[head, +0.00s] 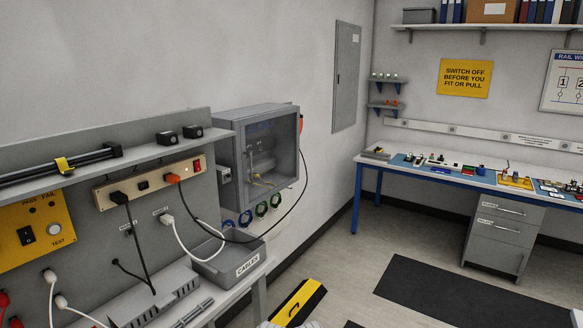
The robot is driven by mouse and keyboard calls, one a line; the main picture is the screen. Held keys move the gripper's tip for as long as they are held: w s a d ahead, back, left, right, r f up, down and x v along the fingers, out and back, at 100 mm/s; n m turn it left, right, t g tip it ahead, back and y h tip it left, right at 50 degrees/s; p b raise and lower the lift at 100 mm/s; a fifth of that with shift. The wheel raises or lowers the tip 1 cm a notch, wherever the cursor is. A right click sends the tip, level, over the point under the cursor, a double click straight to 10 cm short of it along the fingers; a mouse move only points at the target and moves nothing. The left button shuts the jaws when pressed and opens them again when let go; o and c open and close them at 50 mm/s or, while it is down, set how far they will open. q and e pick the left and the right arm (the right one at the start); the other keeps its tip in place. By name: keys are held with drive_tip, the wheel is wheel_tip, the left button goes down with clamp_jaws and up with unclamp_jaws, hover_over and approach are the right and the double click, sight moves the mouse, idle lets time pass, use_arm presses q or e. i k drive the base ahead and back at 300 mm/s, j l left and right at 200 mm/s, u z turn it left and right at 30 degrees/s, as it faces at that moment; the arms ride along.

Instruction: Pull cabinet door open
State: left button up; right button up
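A grey box-shaped cabinet (227,170) is fixed to the left wall, just past the end of the workbench. Its front has a grey frame around what looks like a clear pane, and yellow wiring shows inside. The door looks shut, but I cannot tell for certain. A flat grey wall cabinet (347,75) hangs farther along the same wall, with its front closed.
The left workbench holds a grey bin marked CABLES (228,262), a socket strip (150,183) and plugged cables. A black cable hangs beside the box cabinet. A yellow-and-black object (299,303) lies low in front.

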sight(239, 140)
drive_tip(key=i+z, duration=0.45)
drive_tip(key=i, duration=0.6)
